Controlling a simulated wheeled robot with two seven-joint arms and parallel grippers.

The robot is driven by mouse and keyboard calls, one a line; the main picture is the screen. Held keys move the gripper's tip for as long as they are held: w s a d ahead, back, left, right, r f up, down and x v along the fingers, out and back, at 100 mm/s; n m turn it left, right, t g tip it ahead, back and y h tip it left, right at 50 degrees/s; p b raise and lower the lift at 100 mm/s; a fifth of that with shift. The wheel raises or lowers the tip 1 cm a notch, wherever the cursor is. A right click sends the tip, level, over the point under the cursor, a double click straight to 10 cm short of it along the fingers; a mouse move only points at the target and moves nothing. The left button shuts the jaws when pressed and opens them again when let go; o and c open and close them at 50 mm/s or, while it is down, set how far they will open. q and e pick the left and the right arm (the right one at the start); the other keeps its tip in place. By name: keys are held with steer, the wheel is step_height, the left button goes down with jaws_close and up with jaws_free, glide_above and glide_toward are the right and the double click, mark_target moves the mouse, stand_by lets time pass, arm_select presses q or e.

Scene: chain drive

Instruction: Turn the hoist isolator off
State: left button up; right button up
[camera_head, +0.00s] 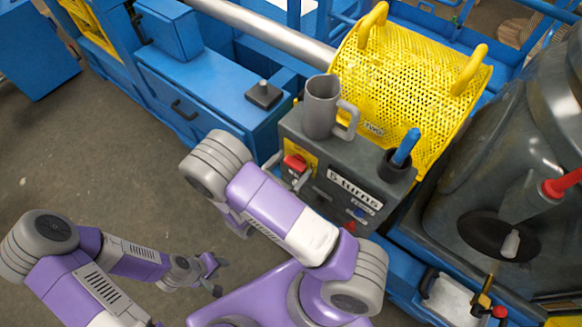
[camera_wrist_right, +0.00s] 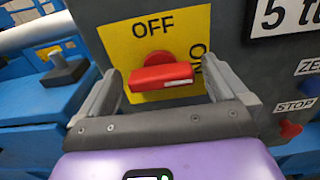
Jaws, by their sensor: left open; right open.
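The hoist isolator is a red rotary handle (camera_wrist_right: 161,77) on a yellow plate (camera_wrist_right: 120,42). "OFF" is printed above it and a partly hidden "ON" to its right. The handle's grip lies about level, towards "ON". It also shows as a small red handle in the head view (camera_head: 295,162), on the dark control box. My right gripper (camera_wrist_right: 163,76) is open, with one finger on each side of the handle; I cannot tell whether they touch it. My left gripper (camera_head: 219,277) is open and empty, low over the floor, away from the box.
A grey mug (camera_head: 321,108) and a dark cup (camera_head: 395,166) with a blue-handled tool stand on the control box (camera_head: 318,167). A "5 turns" label (camera_head: 354,188) and a red stop button (camera_wrist_right: 290,129) are right of the isolator. A yellow perforated guard (camera_head: 410,85) rises behind.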

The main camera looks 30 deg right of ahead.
steer(key=c, duration=1)
steer(key=n+p, duration=0.3)
steer(key=shift+r, duration=0.15)
steer(key=n+p, duration=0.3)
steer(key=n, duration=0.1)
steer(key=shift+w+n, duration=0.1)
steer(key=shift+n, duration=0.2)
steer(key=n+p, duration=0.3)
steer(key=n, duration=0.5)
steer(key=n+p, duration=0.1)
steer(key=n, duration=0.1)
steer(key=shift+w+f, duration=0.1)
steer(key=shift+f, duration=0.2)
